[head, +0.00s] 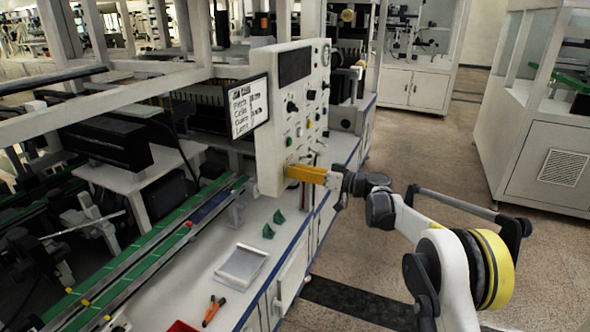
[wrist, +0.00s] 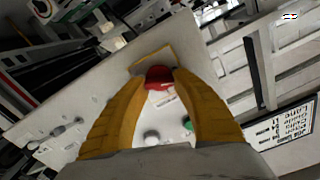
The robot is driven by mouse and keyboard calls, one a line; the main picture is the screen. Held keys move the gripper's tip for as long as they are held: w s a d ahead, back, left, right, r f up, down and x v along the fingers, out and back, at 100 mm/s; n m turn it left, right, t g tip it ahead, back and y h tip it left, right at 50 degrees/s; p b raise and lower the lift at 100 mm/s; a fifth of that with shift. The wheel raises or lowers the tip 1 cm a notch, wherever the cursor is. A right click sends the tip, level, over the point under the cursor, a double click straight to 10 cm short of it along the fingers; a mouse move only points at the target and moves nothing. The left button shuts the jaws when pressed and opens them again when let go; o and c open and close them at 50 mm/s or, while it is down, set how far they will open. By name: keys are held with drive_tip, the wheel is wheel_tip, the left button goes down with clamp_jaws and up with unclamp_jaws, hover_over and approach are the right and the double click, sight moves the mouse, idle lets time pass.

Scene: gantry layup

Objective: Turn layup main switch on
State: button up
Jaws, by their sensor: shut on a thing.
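The red knob (wrist: 159,76) of the main switch sits on a yellow plate (wrist: 138,67) on the pale control panel, in the wrist view. My gripper (wrist: 158,84) has its two yellow fingers on either side of the knob, with the tips closed on it. In the head view my gripper (head: 291,172) reaches the lower part of the upright control panel (head: 265,118) from the right. There the fingers hide the knob. I cannot tell which way the knob is turned.
A green button (wrist: 188,124) and a white button (wrist: 151,138) sit near my fingers. A screen (head: 248,106) stands left of the panel. A metal tray (head: 241,265), green pieces (head: 268,231) and orange-handled pliers (head: 212,310) lie on the bench.

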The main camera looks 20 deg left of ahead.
drive_tip(key=m, duration=0.3)
drive_tip(key=shift+m+p, duration=0.4)
drive_tip(key=m, duration=0.3)
drive_tip(key=shift+w+m+p, duration=0.1)
drive_tip(key=shift+m+p, duration=0.2)
drive_tip(key=m, duration=0.6)
drive_tip(key=shift+f+m+p, duration=0.2)
drive_tip(key=shift+m+p, duration=0.1)
drive_tip(key=shift+m, duration=0.3)
drive_tip(key=o, duration=1.2)
drive_tip(key=shift+a, duration=0.1)
